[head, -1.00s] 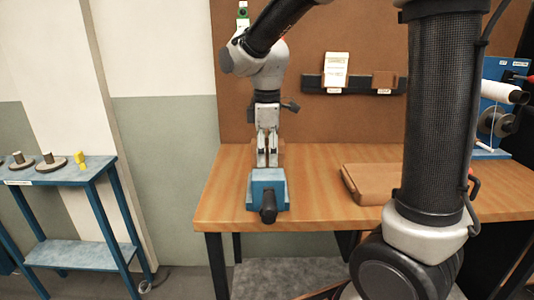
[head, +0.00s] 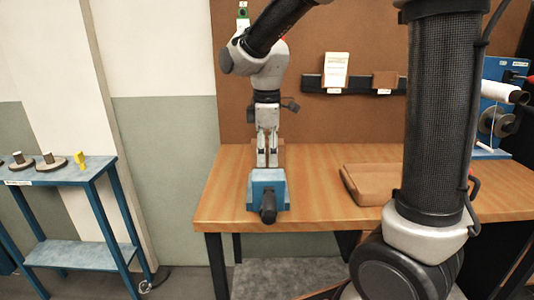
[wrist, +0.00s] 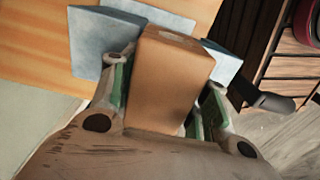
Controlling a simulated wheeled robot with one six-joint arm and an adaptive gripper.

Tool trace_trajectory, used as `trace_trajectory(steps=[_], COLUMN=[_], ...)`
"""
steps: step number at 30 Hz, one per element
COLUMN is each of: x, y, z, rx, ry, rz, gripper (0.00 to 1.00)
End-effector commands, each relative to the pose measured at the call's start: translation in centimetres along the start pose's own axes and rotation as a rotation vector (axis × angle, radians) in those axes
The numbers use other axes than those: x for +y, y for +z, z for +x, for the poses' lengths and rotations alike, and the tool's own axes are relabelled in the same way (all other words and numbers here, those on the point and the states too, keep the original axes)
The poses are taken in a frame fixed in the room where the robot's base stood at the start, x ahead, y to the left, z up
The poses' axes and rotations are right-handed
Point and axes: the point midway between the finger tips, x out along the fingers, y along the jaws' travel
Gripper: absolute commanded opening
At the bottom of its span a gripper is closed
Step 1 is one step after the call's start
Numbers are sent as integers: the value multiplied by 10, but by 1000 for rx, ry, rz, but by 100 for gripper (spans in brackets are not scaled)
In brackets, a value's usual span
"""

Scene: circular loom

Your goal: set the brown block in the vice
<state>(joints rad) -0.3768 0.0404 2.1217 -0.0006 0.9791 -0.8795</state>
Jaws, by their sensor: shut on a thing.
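The blue vice (head: 267,181) sits at the front left of the wooden table, its dark handle pointing toward me. In the wrist view, its blue-grey parts (wrist: 98,40) show on both sides of the brown block. My gripper (head: 267,157) points straight down just behind the vice's front part. In the wrist view, the brown block (wrist: 167,75) is between my two green-padded fingers, and my gripper is shut on it. The block lies over or between the vice's jaws; I cannot tell whether it touches them. In the head view the block is mostly hidden by my gripper.
A blue side table (head: 60,172) at the left holds discs and a yellow piece (head: 80,158). A wall rack (head: 350,91) hangs behind. Spools stand at the right.

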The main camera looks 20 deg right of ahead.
Motion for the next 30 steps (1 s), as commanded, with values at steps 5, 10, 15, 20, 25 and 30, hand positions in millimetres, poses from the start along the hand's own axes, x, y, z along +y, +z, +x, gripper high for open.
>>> trace_trajectory(steps=[5, 10, 15, 20, 25, 30], x=[0, 0, 0, 0, 1, 1], y=[0, 0, 0, 0, 0, -1], z=[3, 5, 5, 5, -5, -39], rx=[0, 0, 0, 0, 1, 3], ry=[1, 0, 0, -1, 1, 4], rz=[0, 0, 0, 0, 0, 0], gripper=[0, 62, 71, 71, 71, 71])
